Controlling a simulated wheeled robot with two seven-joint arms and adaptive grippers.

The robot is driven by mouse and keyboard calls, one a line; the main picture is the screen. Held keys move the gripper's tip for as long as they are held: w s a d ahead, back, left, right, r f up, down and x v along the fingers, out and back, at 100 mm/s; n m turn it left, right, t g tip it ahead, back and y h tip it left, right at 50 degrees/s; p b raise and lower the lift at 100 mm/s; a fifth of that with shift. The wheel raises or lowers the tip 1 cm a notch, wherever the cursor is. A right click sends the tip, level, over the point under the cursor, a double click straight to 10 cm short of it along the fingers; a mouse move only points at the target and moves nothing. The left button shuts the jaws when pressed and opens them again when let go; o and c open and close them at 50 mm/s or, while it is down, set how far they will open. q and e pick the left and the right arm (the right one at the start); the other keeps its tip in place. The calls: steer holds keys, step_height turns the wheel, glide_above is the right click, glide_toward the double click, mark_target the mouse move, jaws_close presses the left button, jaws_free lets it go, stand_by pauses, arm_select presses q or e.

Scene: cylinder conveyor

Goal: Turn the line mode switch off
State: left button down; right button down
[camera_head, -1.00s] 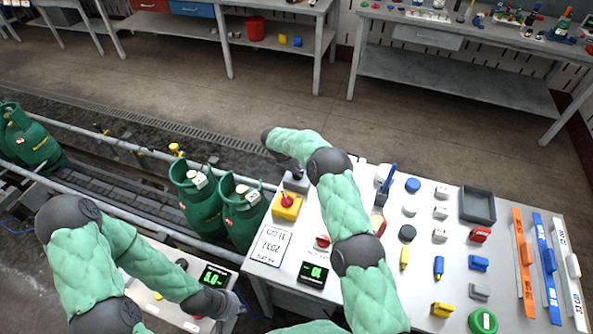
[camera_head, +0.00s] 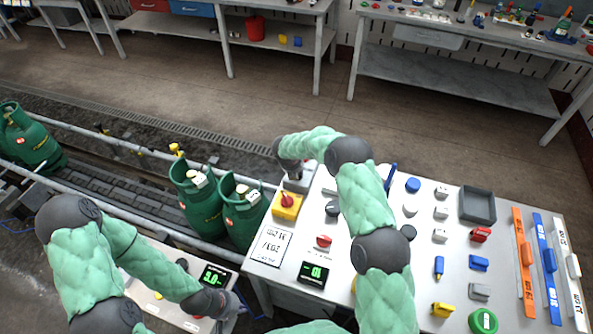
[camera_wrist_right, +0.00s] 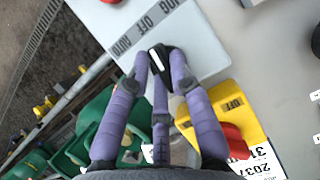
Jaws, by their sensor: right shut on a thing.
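The line mode switch shows in the right wrist view as a black knob (camera_wrist_right: 160,60) with a white mark, on a pale grey box (camera_wrist_right: 200,45). The box label partly reads "NG", "OFF" and "AUTO". My right gripper (camera_wrist_right: 159,72) has its purple fingers closed around the knob. I cannot tell exactly which word the mark points at. In the head view the grey box (camera_head: 297,185) is at the panel table's back left corner, with the knob hidden by my right gripper. My left gripper (camera_head: 228,304) is low beside the small left console, its fingers unclear.
A yellow box with a red knob (camera_head: 287,203) stands just in front of the grey box. Green gas cylinders (camera_head: 197,200) stand on the conveyor to the left. The panel table (camera_head: 455,205) holds several buttons, blocks, a dark tray and coloured rulers.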

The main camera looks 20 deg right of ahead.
steer(key=shift+n, duration=0.6)
steer(key=c, duration=1.4)
jaws_free()
steer(key=shift+o, duration=0.2)
steer(key=shift+r, duration=0.15)
steer(key=v, duration=1.1)
steer(key=shift+s+r+y, duration=0.3)
steer(key=shift+s, duration=0.05)
steer(key=shift+d, duration=0.1)
